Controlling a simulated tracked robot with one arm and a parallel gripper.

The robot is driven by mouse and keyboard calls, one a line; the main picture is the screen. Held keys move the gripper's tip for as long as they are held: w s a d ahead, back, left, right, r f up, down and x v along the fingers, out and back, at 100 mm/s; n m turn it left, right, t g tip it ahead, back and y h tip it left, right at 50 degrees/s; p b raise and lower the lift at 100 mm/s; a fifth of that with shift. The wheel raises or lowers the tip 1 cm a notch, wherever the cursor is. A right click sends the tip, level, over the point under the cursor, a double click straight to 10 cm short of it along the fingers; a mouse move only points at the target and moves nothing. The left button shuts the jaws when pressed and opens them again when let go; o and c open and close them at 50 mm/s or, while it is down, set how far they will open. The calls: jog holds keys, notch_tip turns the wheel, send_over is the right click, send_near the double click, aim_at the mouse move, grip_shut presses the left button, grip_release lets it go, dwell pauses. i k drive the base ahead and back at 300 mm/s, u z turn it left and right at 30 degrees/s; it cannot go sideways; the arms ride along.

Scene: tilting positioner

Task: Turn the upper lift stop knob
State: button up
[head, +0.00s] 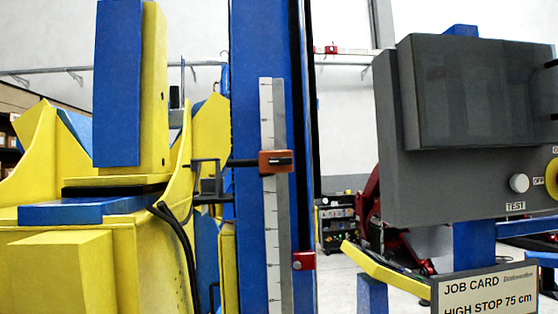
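A blue lift column (250,60) stands in the middle with a pale vertical scale (267,110) on its face. An orange-red pointer block (268,166) sits across the scale at about mid-height, beside a dark bracket on the yellow machine. A job card (486,292) at the lower right reads "HIGH STOP 75 cm". The scale's figures are too small to read. My gripper is not recognisable in this view.
A grey control box (440,185) with a dark screen, a white TEST button (519,183) and a partly cut-off yellow control (552,179) stands at the right. Yellow and blue machine parts (60,270) fill the left. A gap with distant equipment lies between column and box.

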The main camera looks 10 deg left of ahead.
aim_at(278, 162)
jog(key=z, duration=1.9)
jog(key=i, duration=1.2)
jog(key=u, duration=3.35)
jog(key=i, duration=0.8)
jog(key=u, duration=0.25)
